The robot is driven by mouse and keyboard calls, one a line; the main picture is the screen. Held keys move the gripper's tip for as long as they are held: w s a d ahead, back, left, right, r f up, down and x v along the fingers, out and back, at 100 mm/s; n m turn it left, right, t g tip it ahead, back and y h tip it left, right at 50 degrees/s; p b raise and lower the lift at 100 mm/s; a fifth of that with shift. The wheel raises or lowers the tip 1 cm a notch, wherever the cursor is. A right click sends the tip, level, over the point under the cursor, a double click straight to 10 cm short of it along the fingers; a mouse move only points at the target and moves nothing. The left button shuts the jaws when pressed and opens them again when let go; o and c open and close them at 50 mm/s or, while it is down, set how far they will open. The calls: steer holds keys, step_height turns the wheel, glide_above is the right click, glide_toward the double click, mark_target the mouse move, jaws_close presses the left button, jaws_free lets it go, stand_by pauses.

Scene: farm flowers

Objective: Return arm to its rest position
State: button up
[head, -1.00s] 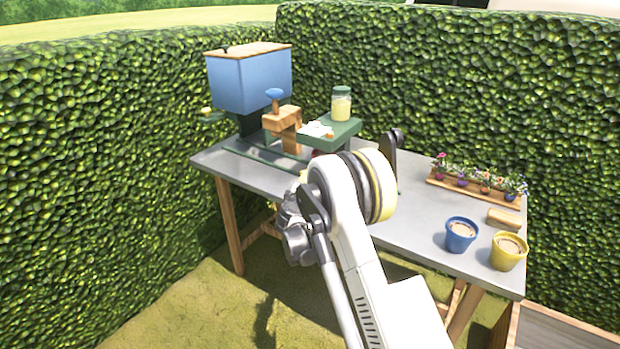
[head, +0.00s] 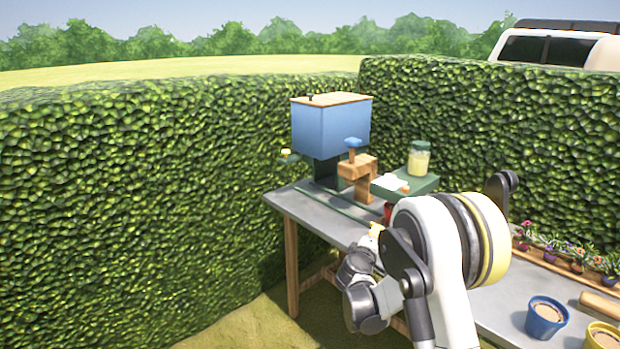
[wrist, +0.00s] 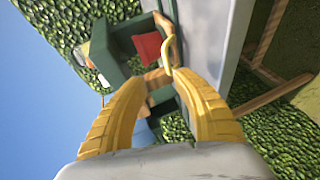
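My arm (head: 440,245) is bent in front of the bench in the head view, its big yellow-and-dark joint at lower right. My gripper (wrist: 158,80) shows in the wrist view with two yellow fingers spread apart and nothing held between them. In the head view the arm links mostly hide it; a small yellow bit shows beside the bench edge. Beyond the fingers, the wrist view shows a green stand (wrist: 105,50) and a red piece (wrist: 148,47), tilted sideways in the picture.
The grey bench (head: 310,212) carries a blue hopper (head: 330,128), a wooden block with blue knob (head: 357,170), a jar (head: 419,160), a flower tray (head: 565,264), a blue pot (head: 545,318) and a yellow pot (head: 601,338). Hedges (head: 130,210) enclose it; grass lies at left front.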

steer(key=s+r+m+g+y, duration=0.1)
steer(key=s+r+m+g, duration=0.15)
steer(key=s+r, duration=0.5)
steer(key=s+r+m+g+y, duration=0.1)
steer(key=s+r+m, duration=0.35)
steer(key=s, duration=0.65)
steer(key=s+a+f+m+g+y, duration=0.1)
steer(key=s+a, duration=0.3)
steer(key=s, duration=0.8)
steer(key=s+a+f+m+g+y, duration=0.2)
steer(key=s+a+y, duration=0.2)
steer(key=s, duration=0.9)
steer(key=shift+s, duration=0.25)
